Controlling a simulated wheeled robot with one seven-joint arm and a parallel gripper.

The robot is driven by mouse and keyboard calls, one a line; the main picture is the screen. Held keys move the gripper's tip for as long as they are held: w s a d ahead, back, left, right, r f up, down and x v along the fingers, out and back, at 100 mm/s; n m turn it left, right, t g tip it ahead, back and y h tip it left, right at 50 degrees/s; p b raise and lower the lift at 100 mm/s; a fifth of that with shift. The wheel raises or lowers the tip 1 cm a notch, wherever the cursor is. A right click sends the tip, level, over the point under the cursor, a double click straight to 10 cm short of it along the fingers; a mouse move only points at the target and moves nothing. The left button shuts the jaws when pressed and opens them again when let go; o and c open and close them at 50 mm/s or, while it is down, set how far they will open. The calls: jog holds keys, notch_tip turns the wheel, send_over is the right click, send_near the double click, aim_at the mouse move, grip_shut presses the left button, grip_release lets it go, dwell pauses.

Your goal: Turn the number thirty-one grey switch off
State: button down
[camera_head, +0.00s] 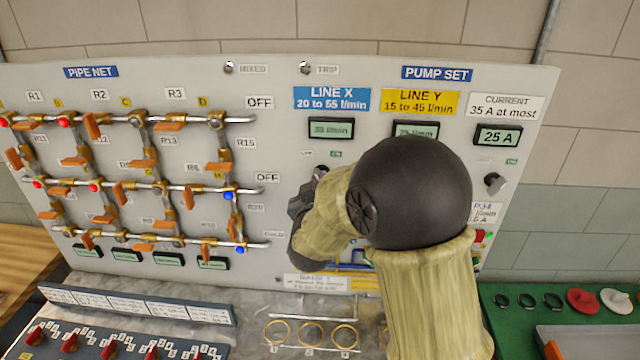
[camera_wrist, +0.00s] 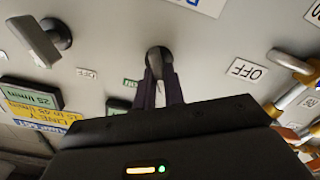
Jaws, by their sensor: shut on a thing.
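A dark grey switch knob (camera_wrist: 158,58) stands out from the panel in the wrist view, between the two fingers of my gripper (camera_wrist: 160,85). The fingers are closed on it. In the head view my gripper (camera_head: 308,190) reaches the panel below the LINE X display, and my arm hides most of this knob. I cannot read a number beside it or tell which way it points. A second grey switch (camera_wrist: 45,42), by the LINE Y display, shows in the wrist view. Another grey switch (camera_head: 495,183) sits below the CURRENT display in the head view.
The pipe net (camera_head: 140,180) with orange-handled valves fills the panel's left side. Red switches (camera_head: 70,342) stand on a board at the front left. Brass rings (camera_head: 312,333) lie on the bench, and a green mat (camera_head: 515,320) holds discs at right.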

jog(key=shift+f, duration=0.1)
dwell(0.4)
jog(key=c, duration=1.5)
grip_release()
jog(key=shift+s, duration=0.1)
jog(key=s+b, duration=0.2)
jog(key=s, duration=0.3)
jog(key=s+b, duration=0.1)
jog(key=s, duration=0.5)
jog(key=s+b, duration=0.2)
jog(key=s, duration=0.4)
jog(key=shift+s+a+b, duration=0.15)
jog(key=shift+a+b, duration=0.15)
jog(key=shift+b, duration=0.05)
